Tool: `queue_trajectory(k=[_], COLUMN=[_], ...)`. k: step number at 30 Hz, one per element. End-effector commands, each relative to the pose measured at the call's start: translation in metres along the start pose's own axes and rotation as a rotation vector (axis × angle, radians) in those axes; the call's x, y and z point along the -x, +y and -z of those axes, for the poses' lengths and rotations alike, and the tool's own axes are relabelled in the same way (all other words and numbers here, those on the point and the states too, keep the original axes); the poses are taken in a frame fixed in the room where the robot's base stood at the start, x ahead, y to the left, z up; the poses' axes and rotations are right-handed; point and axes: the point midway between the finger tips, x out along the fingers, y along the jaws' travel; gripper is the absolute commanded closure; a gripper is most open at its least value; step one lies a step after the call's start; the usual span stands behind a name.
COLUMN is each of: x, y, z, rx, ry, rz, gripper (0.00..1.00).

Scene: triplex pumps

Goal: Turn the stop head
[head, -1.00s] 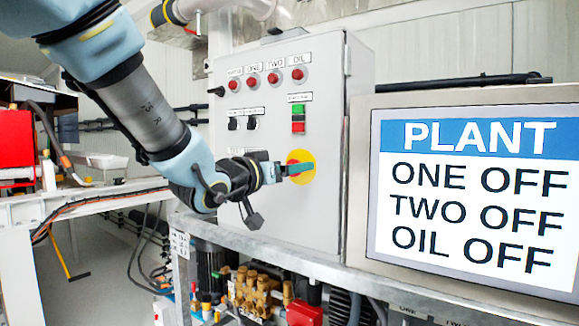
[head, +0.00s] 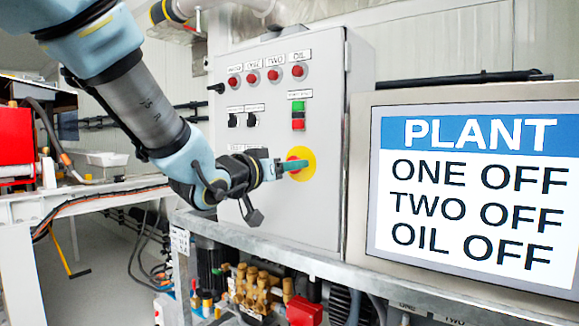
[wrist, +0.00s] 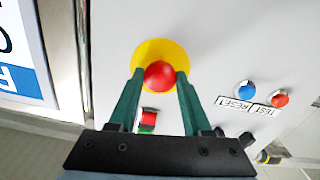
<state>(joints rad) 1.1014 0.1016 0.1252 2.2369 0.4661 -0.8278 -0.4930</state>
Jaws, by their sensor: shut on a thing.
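The stop head (wrist: 159,75) is a round red knob on a yellow disc (wrist: 138,52) on the grey panel. In the wrist view my gripper (wrist: 160,73) has one green finger on each side of the knob, with the fingertips closed against it. In the head view my gripper (head: 291,167) reaches the yellow disc (head: 307,163) from the left, and a finger covers part of the red stop head (head: 292,158).
The control panel (head: 265,200) carries red lamps, black switches and a green-and-red switch (head: 298,115) above the stop head. Blue (wrist: 246,91) and red (wrist: 280,98) buttons sit near my gripper. A screen (head: 470,190) reads ONE OFF, TWO OFF, OIL OFF.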

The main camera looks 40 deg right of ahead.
Motion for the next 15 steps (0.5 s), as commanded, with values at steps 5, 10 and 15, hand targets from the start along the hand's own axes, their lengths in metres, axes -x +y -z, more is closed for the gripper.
queue_trajectory(k=[5,10,15], x=[0.0002,0.0003,0.0003], y=[-0.0012,-0.0018,-0.0015], z=[-0.0031,-0.0065,-0.0059], rx=[-0.036,-0.177,-0.336], ry=[0.002,0.005,0.004], rz=[0.001,0.001,0.001], gripper=[1.0,1.0,1.0])
